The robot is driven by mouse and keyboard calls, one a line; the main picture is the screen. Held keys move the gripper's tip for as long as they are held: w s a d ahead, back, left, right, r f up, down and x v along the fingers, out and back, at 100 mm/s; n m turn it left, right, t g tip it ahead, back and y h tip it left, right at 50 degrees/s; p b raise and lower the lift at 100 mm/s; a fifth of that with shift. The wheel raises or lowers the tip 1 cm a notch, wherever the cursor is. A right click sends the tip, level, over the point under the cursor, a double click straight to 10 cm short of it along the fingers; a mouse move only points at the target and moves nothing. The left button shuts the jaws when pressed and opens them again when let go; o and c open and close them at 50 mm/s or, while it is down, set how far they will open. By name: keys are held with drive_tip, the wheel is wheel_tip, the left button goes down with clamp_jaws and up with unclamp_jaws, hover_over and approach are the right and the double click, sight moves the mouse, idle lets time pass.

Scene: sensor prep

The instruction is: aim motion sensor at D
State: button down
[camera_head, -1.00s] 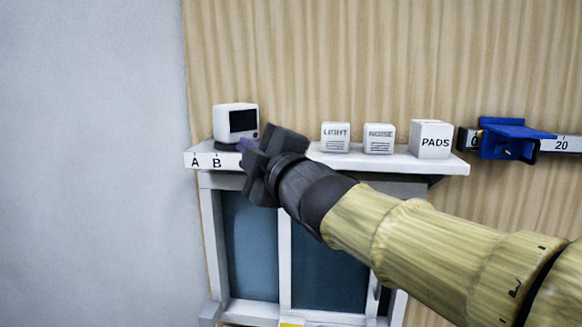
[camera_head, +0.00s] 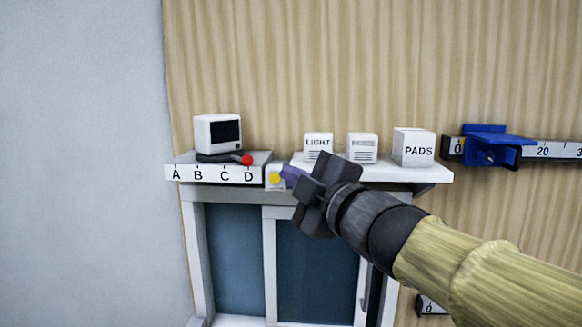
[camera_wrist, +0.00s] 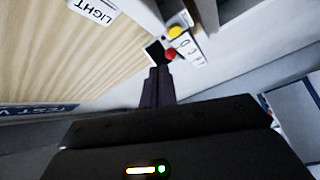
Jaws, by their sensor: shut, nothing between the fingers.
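The motion sensor (camera_head: 218,133), a white box with a dark front window, stands on a dark turning base on the shelf. A lever with a red knob (camera_head: 247,160) sticks out from the base to the right, and the knob sits just above the letter D. The letter strip (camera_head: 213,174) reads A, B, C, D. My gripper (camera_head: 288,175) is shut and empty, right of the knob and apart from it, in front of the yellow button's right side. In the wrist view the shut fingertips (camera_wrist: 158,72) point toward the red knob (camera_wrist: 171,55).
A yellow button (camera_head: 275,178) on a small plate is right of D. Boxes marked LIGHT (camera_head: 318,146) and PADS (camera_head: 413,148), with another white box (camera_head: 362,148) between, stand on the shelf. A blue clamp (camera_head: 492,146) sits on a ruler rail at right. Glazed panels lie below.

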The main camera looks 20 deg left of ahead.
drive_tip(key=w+d+f+m+g+h, duration=0.1)
drive_tip(key=w+d+f+m+h, duration=0.2)
drive_tip(key=d+f+m+h, duration=0.7)
drive_tip(key=w+d+f+m+h, duration=0.3)
drive_tip(key=d+f+m, duration=0.2)
drive_tip(key=d+f, duration=0.9)
drive_tip(key=s+d+f+m+g+h, duration=0.1)
drive_tip(key=s+d+f+m+g, duration=0.2)
drive_tip(key=s+f, duration=0.4)
drive_tip(key=s+d+f+m+g+h, duration=0.1)
drive_tip(key=s+d+f+m+g, duration=0.3)
drive_tip(key=s+f, duration=0.4)
wheel_tip(320, 180, down, 4)
drive_tip(key=shift+s+d+f+m+g, duration=0.25)
drive_tip(key=shift+m+g, duration=0.25)
drive_tip(key=shift+m, duration=0.4)
drive_tip(key=shift+w, duration=0.15)
